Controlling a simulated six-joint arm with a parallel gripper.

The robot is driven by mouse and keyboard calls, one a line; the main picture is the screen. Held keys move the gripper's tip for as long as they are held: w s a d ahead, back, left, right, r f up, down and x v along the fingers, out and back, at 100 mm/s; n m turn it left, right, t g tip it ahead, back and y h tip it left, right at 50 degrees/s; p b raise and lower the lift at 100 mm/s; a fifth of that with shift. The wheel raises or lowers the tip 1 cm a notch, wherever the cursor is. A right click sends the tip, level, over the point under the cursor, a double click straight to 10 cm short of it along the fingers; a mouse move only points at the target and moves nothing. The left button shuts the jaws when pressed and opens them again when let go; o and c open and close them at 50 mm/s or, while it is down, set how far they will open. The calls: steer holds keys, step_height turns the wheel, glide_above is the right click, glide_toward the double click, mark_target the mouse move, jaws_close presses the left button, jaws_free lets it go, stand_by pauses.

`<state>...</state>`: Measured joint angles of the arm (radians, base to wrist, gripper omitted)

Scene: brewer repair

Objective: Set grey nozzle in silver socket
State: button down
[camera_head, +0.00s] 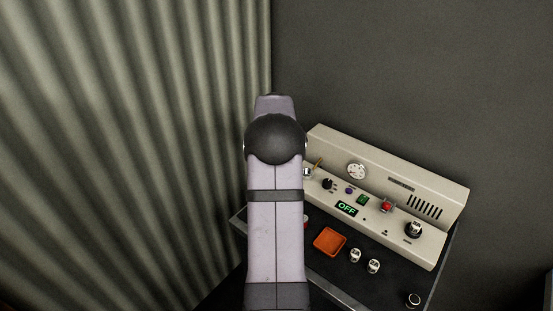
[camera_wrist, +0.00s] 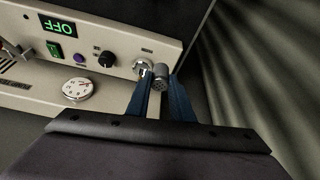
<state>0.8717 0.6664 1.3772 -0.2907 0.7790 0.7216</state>
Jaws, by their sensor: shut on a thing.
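In the wrist view my gripper (camera_wrist: 160,84) reaches up toward the machine panel, its two blue fingers close together. It is shut on the grey nozzle (camera_wrist: 160,74), a small round piece with a dotted end, seen between the fingertips. The silver socket (camera_wrist: 142,67) is on the panel face just left of the nozzle and partly covered by the left finger. The nozzle looks beside the socket, not in it; I cannot tell whether they touch. In the head view my arm hides the gripper and nozzle; the silver socket (camera_head: 307,172) shows at the panel's left end.
The cream brewer panel (camera_head: 400,225) carries a gauge (camera_head: 357,171), knobs, a red control (camera_head: 388,206) and an "OFF" display (camera_head: 347,209). On the dark table are an orange tray (camera_head: 330,241) and several small silver-and-black pieces (camera_head: 373,266). A corrugated wall stands at left.

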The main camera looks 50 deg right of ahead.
steer(key=s+d+m+g+p, duration=0.2)
steer(key=d+m+p, duration=0.1)
steer(key=d+m, duration=0.2)
steer(key=shift+s+d, duration=0.35)
steer(key=shift+d, duration=0.25)
steer(key=shift+f, duration=0.1)
steer(key=shift+f+b, duration=1.3)
steer(key=shift+f, duration=0.75)
steer(key=shift+f+b, duration=1.15)
steer(key=shift+b, duration=0.2)
stand_by(1.3)
steer(key=c, duration=1.1)
jaws_free()
steer(key=shift+r, duration=0.1)
